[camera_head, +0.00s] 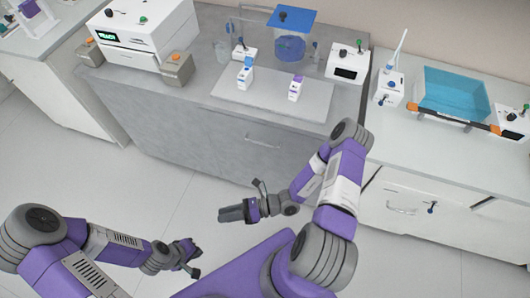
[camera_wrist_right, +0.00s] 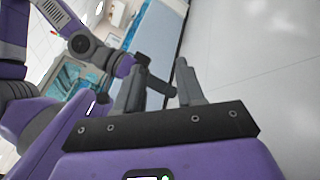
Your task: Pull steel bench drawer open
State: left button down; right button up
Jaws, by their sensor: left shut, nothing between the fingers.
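The grey steel bench (camera_head: 195,112) stands in the middle of the head view. Its drawer (camera_head: 225,135) sits flush in the front and looks closed. A thin bar handle (camera_head: 262,144) lies along the drawer front. My right gripper (camera_head: 236,211) is in front of the bench and below the handle, apart from it. In the right wrist view its two fingers (camera_wrist_right: 160,88) stand apart with nothing held between them. My left gripper (camera_head: 192,260) is lower and farther left, over the floor, shut and empty, clear of the bench.
On the bench top are a white device (camera_head: 145,35), a blue-lidded container (camera_head: 290,35) and small bottles on a plate (camera_head: 265,100). A white bench with a blue basin (camera_head: 455,92) adjoins at right. Open floor (camera_head: 150,190) lies in front of the grey bench.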

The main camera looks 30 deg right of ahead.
jog(key=w+d+f+m+t+h+b, duration=0.1)
jog(key=w+d+f+m+t+h, duration=0.15)
jog(key=d+m+t+h, duration=0.4)
jog(key=w+d+f+m+t+h+b, duration=0.1)
jog(key=w+d+m+t+h, duration=0.25)
jog(key=d+m+h, duration=0.4)
jog(key=w+d+f+m+t+h, duration=0.1)
jog(key=w+d+m+t+h, duration=0.3)
jog(key=d+m, duration=0.5)
jog(key=w+d+n+b, duration=0.1)
jog(key=w, duration=0.6)
jog(key=shift+d+r, duration=0.35)
jog(key=shift+r, duration=0.05)
grip_shut()
